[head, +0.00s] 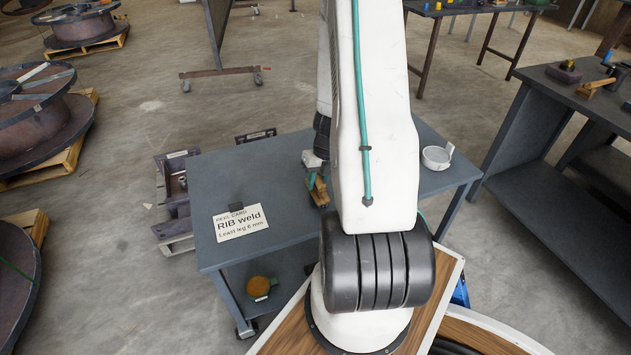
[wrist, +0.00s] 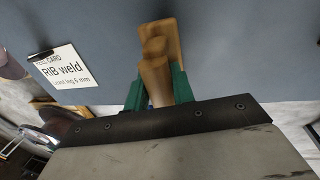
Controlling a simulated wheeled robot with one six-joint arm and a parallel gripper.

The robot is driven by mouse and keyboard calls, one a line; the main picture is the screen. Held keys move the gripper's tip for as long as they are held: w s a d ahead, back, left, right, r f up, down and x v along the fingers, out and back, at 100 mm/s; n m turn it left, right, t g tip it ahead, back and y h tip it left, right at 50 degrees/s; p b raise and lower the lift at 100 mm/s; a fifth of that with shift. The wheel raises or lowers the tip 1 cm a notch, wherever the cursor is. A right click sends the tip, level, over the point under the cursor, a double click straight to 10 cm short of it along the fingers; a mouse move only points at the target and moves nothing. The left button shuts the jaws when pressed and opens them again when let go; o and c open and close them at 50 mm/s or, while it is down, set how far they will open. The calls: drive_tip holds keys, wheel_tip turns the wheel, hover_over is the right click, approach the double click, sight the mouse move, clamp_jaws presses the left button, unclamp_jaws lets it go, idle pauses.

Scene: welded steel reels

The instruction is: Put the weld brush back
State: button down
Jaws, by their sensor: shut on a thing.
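The weld brush (head: 321,194), with a tan wooden body, is at the grey table's middle, partly hidden by my arm in the head view. In the wrist view the brush (wrist: 156,72) stands between the green fingers, its wooden handle toward the camera and a flat wooden part beyond. My gripper (head: 314,181) is shut on the brush; its fingers also show in the wrist view (wrist: 156,88). The brush is over or on the grey tabletop (head: 225,175); I cannot tell if it touches. Its bristles are not visible.
A reel card reading "RIB weld" (head: 240,223) lies at the table's front left. A white round dish (head: 437,157) is at the right end. A round brown-orange item (head: 259,287) sits on the lower shelf. Another dark bench (head: 560,130) stands right. The tabletop's left back is clear.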

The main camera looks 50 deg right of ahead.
drive_tip(key=shift+f, duration=0.1)
drive_tip(key=shift+f, duration=0.1)
drive_tip(key=c, duration=1.2)
unclamp_jaws()
drive_tip(key=shift+o, duration=0.2)
